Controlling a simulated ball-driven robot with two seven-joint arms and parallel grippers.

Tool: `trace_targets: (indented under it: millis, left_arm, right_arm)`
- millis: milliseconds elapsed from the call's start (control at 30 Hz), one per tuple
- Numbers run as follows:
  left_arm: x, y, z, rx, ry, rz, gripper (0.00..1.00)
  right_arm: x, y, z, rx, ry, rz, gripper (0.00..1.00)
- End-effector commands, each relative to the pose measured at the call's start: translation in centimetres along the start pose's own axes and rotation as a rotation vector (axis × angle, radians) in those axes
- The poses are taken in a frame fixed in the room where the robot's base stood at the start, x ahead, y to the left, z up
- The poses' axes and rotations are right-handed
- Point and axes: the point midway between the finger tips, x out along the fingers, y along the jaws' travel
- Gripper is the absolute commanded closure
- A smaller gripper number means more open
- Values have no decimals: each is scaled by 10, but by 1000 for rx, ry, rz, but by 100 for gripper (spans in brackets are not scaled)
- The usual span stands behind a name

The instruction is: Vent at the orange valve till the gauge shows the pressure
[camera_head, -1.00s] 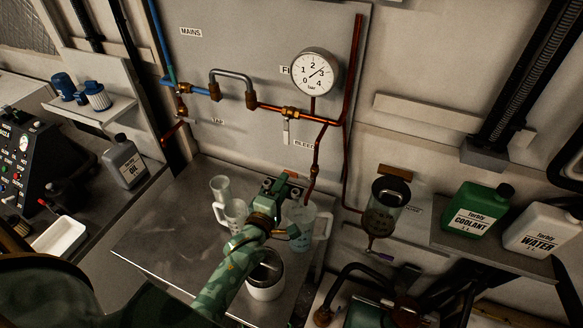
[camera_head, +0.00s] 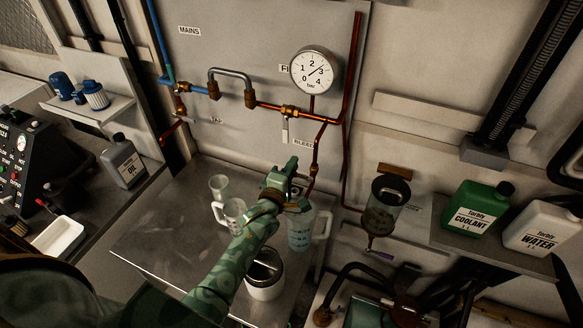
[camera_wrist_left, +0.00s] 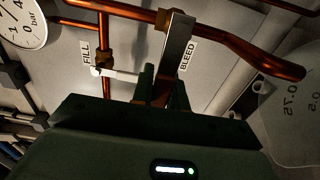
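The pressure gauge (camera_head: 315,70) is on the wall panel, its needle between 2 and 3 bar, nearer 3. The bleed pipe (camera_head: 318,150) runs down below it, beside a BLEED label. My left gripper (camera_head: 288,168) is at the lower part of this pipe, fingers pointing up toward the panel. In the left wrist view, a flat lever (camera_wrist_left: 178,45), grey above and orange-brown at its end, reaches down between the fingers of the gripper (camera_wrist_left: 163,92). Whether they grip it is unclear. My right gripper is out of view.
A measuring jug (camera_head: 301,232) stands under the bleed pipe, close to my left arm. The fill valve handle (camera_wrist_left: 120,75) is beside the bleed lever.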

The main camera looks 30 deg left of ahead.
Motion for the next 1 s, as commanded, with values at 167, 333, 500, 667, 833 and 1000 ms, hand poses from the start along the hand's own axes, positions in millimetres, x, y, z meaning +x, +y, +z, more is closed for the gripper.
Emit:
trace_targets:
  millis: [167,333,500,667,833,1000]
  left_arm:
    - [0,9,0,98,0,-3,100]
    - [0,21,3,299,0,-2,100]
    - [0,23,4,403,0,-2,100]
    - [0,22,4,408,0,-1,100]
    - [0,22,4,407,0,-2,68]
    - [0,22,4,406,0,-1,63]
  right_arm:
    - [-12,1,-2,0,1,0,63]
    - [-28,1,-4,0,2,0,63]
    - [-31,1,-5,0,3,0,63]
    - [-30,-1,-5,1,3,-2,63]
    - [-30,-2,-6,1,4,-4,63]
    - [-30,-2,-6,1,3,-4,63]
